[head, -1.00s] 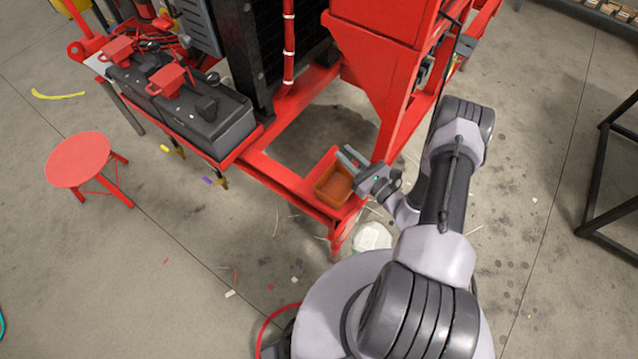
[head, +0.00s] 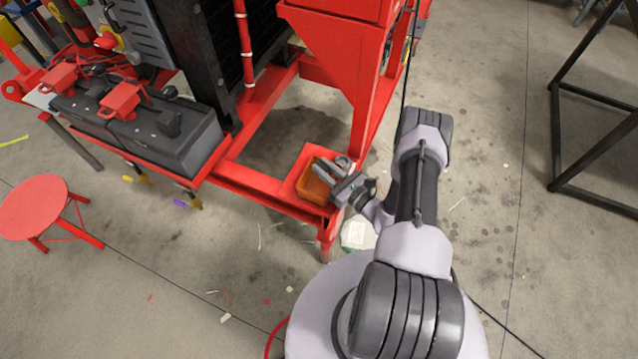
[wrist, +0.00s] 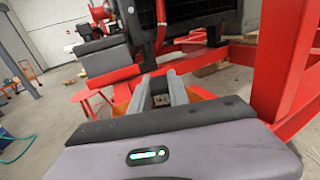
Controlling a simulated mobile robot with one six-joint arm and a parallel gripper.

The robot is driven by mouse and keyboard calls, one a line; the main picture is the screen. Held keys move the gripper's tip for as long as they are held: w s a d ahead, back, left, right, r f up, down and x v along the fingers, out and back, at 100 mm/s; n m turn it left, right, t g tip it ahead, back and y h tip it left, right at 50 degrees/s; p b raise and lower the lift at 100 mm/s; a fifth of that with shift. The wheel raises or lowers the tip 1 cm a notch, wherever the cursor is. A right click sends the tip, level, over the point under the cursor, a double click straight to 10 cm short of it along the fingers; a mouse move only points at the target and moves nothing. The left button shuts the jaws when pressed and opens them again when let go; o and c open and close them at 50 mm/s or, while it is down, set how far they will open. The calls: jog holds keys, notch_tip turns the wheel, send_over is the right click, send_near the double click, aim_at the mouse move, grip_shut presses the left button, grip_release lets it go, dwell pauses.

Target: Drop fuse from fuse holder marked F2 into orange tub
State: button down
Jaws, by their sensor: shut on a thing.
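The orange tub (head: 311,190) sits on a red ledge at the lower corner of the skid frame. My gripper (head: 331,166) is at the tub's upper right, with its fingers reaching over the tub's far part. In the wrist view the gripper (wrist: 164,88) points forward, with the orange tub (wrist: 204,93) partly showing behind and beside the fingers. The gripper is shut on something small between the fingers. The fuse holder marked F2 cannot be made out.
Black battery boxes (head: 160,135) with red clamps stand on the skid at left. A red stool (head: 33,205) is at far left. A red hopper leg (head: 362,105) rises just behind the gripper. A white lidded container (head: 357,236) is on the floor below.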

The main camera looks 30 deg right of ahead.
jog(key=c, duration=1.2)
grip_release()
jog(key=shift+o, duration=0.2)
jog(key=p+v, duration=0.4)
jog(key=v, duration=1.3)
jog(key=shift+s, duration=0.25)
jog(key=shift+r, duration=0.15)
